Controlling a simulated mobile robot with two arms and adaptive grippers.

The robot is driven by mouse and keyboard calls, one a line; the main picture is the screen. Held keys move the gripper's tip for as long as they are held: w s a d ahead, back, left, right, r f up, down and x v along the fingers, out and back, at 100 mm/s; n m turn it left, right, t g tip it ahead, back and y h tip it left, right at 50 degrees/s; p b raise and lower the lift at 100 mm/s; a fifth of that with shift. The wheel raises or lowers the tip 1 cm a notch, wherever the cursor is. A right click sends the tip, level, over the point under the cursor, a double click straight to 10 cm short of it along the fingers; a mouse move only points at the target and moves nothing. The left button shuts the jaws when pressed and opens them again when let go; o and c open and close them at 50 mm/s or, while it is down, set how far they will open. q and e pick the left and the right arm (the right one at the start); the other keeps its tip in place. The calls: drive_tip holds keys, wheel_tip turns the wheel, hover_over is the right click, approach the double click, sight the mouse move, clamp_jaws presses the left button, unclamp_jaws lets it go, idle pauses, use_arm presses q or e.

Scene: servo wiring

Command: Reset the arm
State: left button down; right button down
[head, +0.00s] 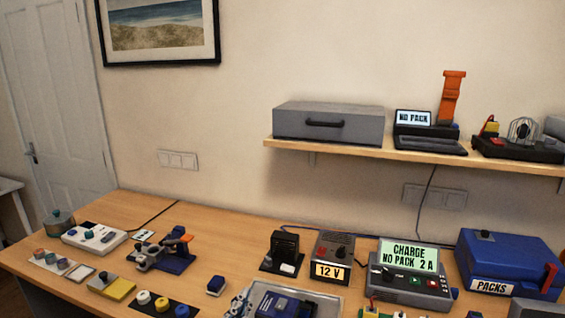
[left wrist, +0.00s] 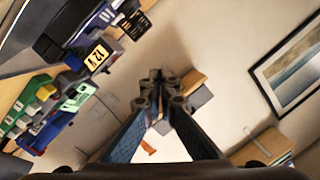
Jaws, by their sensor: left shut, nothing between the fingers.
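My left gripper (head: 240,302) shows as grey finger parts at the bottom edge of the head view, in front of a pale tray. In the left wrist view the left gripper (left wrist: 156,84) has its fingers together, with nothing between them. An orange upright part (head: 452,97) stands on the shelf beside a small screen reading NO PACK (head: 413,118). A blue and grey fixture with an orange lever (head: 172,252) stands on the table at the left. I cannot tell which of these the task calls the arm. My right gripper is not in view.
The wooden table (head: 215,240) holds a 12 V supply (head: 333,258), a charger (head: 411,277) reading NO PACK and a blue PACKS box (head: 507,262). Above, a wall shelf (head: 350,152) carries a grey case (head: 328,122).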

use_arm(q)
drive_tip(key=s+a+f+n+g+y, duration=0.1)
drive_tip(key=s+a+f+n+g, duration=0.15)
drive_tip(key=s+a+f, duration=0.4)
drive_tip(key=s+a+f+n+g+y, duration=0.2)
drive_tip(key=s+f+g, duration=0.2)
drive_tip(key=f, duration=0.5)
drive_tip(key=s+a+f+n+g, duration=0.25)
drive_tip(key=s+f, duration=0.25)
drive_tip(key=s, duration=0.4)
drive_tip(key=s+a+f+n+g, duration=0.1)
drive_tip(key=s+f+g, duration=0.3)
drive_tip(key=s, duration=0.6)
wheel_tip(320, 180, down, 27)
drive_tip(key=s+g, duration=0.1)
drive_tip(key=s, duration=0.1)
drive_tip(key=s+a+f+g, duration=0.1)
drive_tip(key=s+a+f, duration=0.2)
drive_tip(key=s+f, duration=1.1)
drive_tip(key=s, duration=0.2)
drive_tip(key=shift+s+a+f+m+g, duration=0.2)
drive_tip(key=shift+s+f+m+g, duration=0.05)
drive_tip(key=shift+s+m+g, duration=0.05)
